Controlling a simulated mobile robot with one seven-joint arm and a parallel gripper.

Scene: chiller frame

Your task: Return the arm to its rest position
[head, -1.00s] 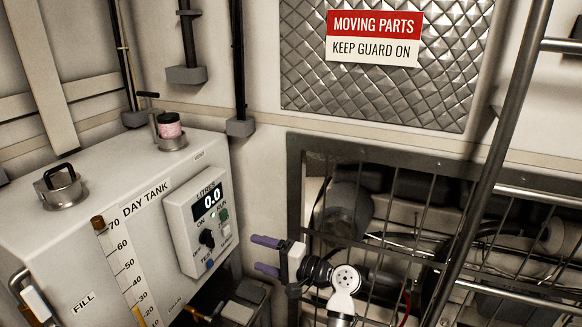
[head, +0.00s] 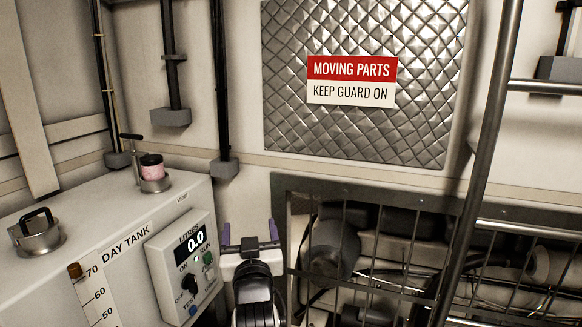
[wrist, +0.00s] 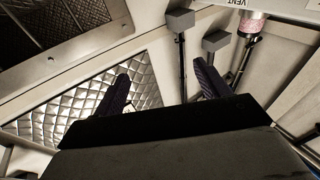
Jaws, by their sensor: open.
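My gripper (head: 250,233) is in the lower middle of the head view, between the day tank's control box and the guard frame. Its two purple fingers point up and stand apart with nothing between them. In the wrist view my gripper (wrist: 163,85) is also open and empty, with the wall and a dark vertical pipe beyond the fingers. My arm below the gripper is folded close, and its lower part is cut off by the bottom edge of the head view.
The day tank (head: 95,212) with its control box (head: 185,262) is close at left. A barred guard frame (head: 370,195) and a metal ladder (head: 480,150) are at right. A quilted metal panel (head: 365,140) with a warning sign (head: 351,80) is on the wall behind.

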